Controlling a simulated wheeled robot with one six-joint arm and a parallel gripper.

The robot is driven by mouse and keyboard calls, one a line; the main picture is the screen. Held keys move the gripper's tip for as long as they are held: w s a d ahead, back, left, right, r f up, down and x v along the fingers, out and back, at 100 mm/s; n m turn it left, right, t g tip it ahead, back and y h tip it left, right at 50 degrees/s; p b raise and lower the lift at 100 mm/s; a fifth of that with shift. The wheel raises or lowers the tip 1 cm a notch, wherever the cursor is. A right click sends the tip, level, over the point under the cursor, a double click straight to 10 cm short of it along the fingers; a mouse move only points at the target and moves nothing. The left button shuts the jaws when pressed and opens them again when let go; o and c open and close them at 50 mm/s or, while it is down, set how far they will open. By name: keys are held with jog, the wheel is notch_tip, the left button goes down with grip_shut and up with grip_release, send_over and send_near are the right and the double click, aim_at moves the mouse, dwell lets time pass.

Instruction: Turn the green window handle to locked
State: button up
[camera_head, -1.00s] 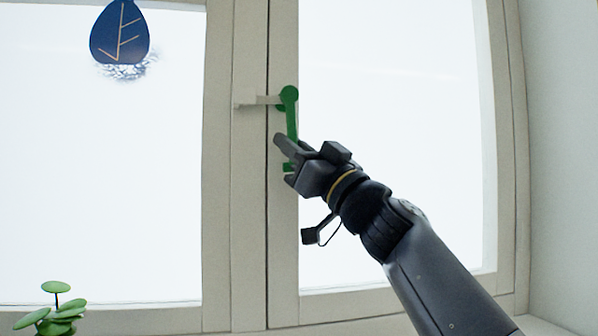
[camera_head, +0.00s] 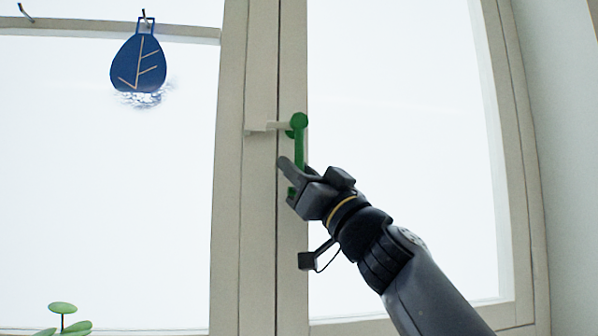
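The green window handle (camera_head: 299,140) is on the right sash's frame, near the middle of the window. Its round pivot is at the top and its lever hangs nearly straight down. A pale latch tongue (camera_head: 262,128) reaches left from the pivot across the seam to the left frame post. My gripper (camera_head: 288,178) is at the lower part of the lever, one finger to its left. The gripper body hides part of the lever; a bit of green shows below the upper finger. I cannot tell whether the fingers press on it.
A blue leaf ornament (camera_head: 138,62) hangs on a hook at the upper left. A green plant (camera_head: 64,318) stands at the lower left. The white wall (camera_head: 565,150) is on the right. The space before the panes is free.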

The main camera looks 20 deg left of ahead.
jog(key=shift+o, duration=1)
jog(key=b+v, duration=0.4)
jog(key=v, duration=0.6)
jog(key=shift+s+d+f, duration=0.2)
jog(key=shift+d, duration=0.15)
jog(key=p+x, duration=0.4)
jog(key=x, duration=0.7)
jog(key=shift+d+f, duration=0.1)
jog(key=shift+f, duration=0.05)
